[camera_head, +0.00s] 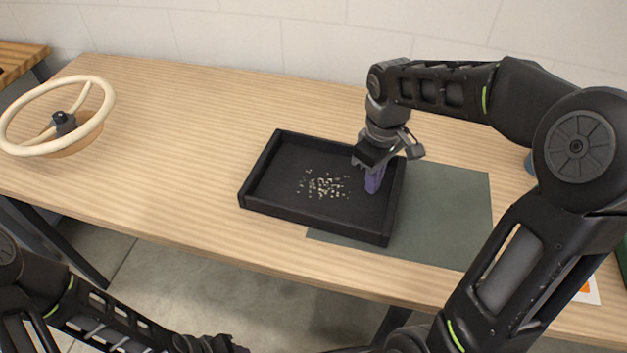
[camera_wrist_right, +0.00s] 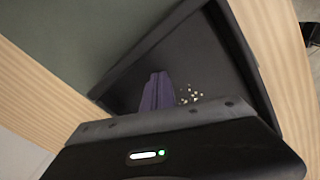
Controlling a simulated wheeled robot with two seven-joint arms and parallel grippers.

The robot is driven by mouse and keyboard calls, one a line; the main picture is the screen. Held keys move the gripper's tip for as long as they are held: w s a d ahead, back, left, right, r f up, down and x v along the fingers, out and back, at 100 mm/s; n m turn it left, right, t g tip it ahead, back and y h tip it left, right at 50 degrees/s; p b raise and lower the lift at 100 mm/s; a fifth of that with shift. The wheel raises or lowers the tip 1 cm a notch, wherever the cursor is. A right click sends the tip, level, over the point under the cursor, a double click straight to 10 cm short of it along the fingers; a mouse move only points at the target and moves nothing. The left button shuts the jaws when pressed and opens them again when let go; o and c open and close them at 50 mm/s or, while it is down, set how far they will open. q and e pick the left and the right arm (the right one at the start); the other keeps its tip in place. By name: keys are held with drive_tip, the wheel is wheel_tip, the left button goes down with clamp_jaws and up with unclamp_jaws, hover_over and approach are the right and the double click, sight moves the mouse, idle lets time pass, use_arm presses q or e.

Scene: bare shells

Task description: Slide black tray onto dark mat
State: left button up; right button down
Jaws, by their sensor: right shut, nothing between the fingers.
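The black tray (camera_head: 300,216) lies on the wooden table, its right part over the dark grey-green mat (camera_head: 450,215) and its left part on bare wood. Small pale bits (camera_head: 325,186) lie scattered on its floor. My right gripper (camera_head: 374,182) is shut and empty, with its purple fingers down inside the tray near the right wall; whether they touch the wall I cannot tell. The wrist view shows the fingers (camera_wrist_right: 157,92), the tray floor (camera_wrist_right: 190,62) and the mat (camera_wrist_right: 60,35). My left gripper (camera_head: 225,345) is mostly cut off at the bottom edge.
A cream steering wheel (camera_head: 58,118) stands at the table's left end. The table (camera_head: 190,130) is clear between it and the tray. A white paper with orange (camera_head: 588,291) and a green object (camera_head: 624,260) are at the right edge, partly hidden by my right arm.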

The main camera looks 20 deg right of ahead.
drive_tip(key=shift+s+d+p, duration=0.15)
drive_tip(key=shift+s+d, duration=1.8)
drive_tip(key=shift+d, duration=0.85)
drive_tip(key=shift+s+d+p, duration=0.15)
drive_tip(key=shift+s+d, duration=1.85)
drive_tip(key=shift+d, duration=0.75)
drive_tip(key=shift+s+d+p, duration=0.15)
drive_tip(key=shift+s+d, duration=1.8)
drive_tip(key=shift+d, duration=0.85)
drive_tip(key=shift+w+a, duration=0.45)
drive_tip(key=shift+a, duration=0.25)
wheel_tip(320, 180, up, 4)
drive_tip(key=p, duration=0.3)
wheel_tip(320, 180, up, 5)
drive_tip(key=p, duration=0.4)
